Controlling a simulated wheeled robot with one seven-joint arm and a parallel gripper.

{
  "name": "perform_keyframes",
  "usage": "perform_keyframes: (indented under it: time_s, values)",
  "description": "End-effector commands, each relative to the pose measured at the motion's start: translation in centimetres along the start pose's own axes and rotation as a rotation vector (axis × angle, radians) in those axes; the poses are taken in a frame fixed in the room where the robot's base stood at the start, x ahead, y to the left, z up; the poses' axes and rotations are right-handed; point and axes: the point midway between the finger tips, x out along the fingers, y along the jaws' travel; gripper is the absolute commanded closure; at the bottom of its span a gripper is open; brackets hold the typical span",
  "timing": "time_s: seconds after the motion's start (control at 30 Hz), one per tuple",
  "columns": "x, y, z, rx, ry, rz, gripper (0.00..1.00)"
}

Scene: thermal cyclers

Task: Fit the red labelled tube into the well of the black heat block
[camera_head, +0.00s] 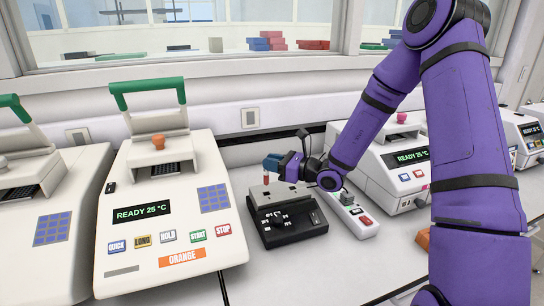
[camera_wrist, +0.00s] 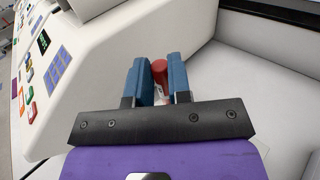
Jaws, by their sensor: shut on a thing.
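My gripper (camera_head: 273,163) has blue fingers, which also show in the wrist view (camera_wrist: 160,78). It is shut on the red tube (camera_head: 266,179), whose red top shows between the fingers in the wrist view (camera_wrist: 159,68). In the head view the tube hangs below the fingertips, roughly upright, over the back left part of the black heat block (camera_head: 290,234). The block has a grey upper part (camera_head: 284,196). I cannot tell whether the tube's lower end touches the block or how it lines up with a well. I cannot make out the block in the wrist view.
A thermal cycler with an orange knob and raised green handle (camera_head: 160,225) stands left of the block. A white strip with buttons (camera_head: 350,213) lies close on its right, with another cycler (camera_head: 393,165) beyond. The bench in front (camera_head: 295,274) is clear.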

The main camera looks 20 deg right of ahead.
Motion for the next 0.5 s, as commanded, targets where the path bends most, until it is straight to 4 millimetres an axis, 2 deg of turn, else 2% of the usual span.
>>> perform_keyframes:
  time_s: [0.2, 0.5]
  values:
    - [0.0, 0.0, -1.5, 0.001, 0.001, 0.0, 1.0]
    - [0.0, 0.0, -2.1, 0.0, 0.001, 0.0, 1.0]
